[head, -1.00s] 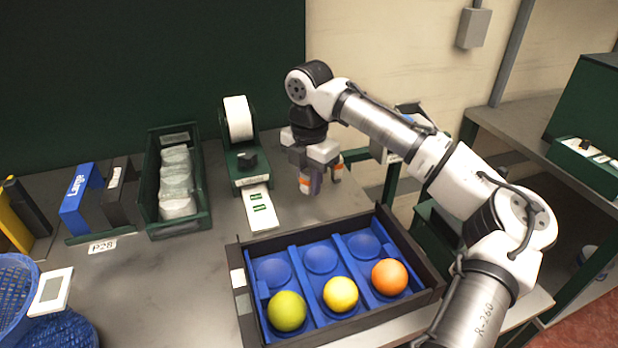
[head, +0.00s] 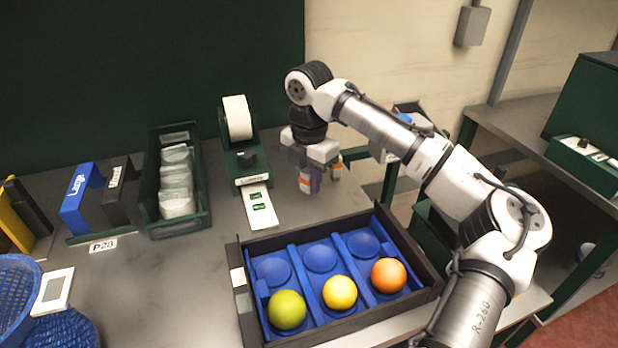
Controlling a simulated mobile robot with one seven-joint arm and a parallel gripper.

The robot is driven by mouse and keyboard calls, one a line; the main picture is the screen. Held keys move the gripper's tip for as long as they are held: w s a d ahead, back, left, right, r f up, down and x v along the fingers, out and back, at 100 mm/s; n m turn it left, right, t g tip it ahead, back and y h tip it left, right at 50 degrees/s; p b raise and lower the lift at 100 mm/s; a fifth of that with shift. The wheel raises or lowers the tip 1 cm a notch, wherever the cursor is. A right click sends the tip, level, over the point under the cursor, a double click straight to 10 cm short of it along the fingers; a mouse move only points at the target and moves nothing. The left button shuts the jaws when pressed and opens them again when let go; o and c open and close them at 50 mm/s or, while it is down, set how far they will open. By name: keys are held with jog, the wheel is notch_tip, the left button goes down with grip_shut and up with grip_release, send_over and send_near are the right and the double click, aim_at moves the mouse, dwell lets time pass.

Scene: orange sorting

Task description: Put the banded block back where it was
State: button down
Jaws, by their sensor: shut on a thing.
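My gripper (head: 320,177) points down over the grey bench, right of the label printer and behind the blue-lined tray. Its orange-marked fingers are shut on a small grey-purple block (head: 316,184). The fingers cover most of the block, so I cannot make out any bands on it. I cannot tell whether its underside touches the bench. No other banded block is clear in view.
The dark tray (head: 236,254) in front holds a green, a yellow and an orange fruit in its near cups. The label printer (head: 243,160), a green bin (head: 180,228) of packets and upright blue and black plates (head: 77,206) stand left. Bare bench (head: 150,280) lies front left.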

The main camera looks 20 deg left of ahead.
jog(key=shift+f, duration=0.6)
jog(key=c, duration=0.8)
grip_release()
jog(key=shift+o, duration=0.2)
jog(key=shift+r, duration=0.1)
jog(key=shift+r+p, duration=3.85)
jog(key=shift+r, duration=0.1)
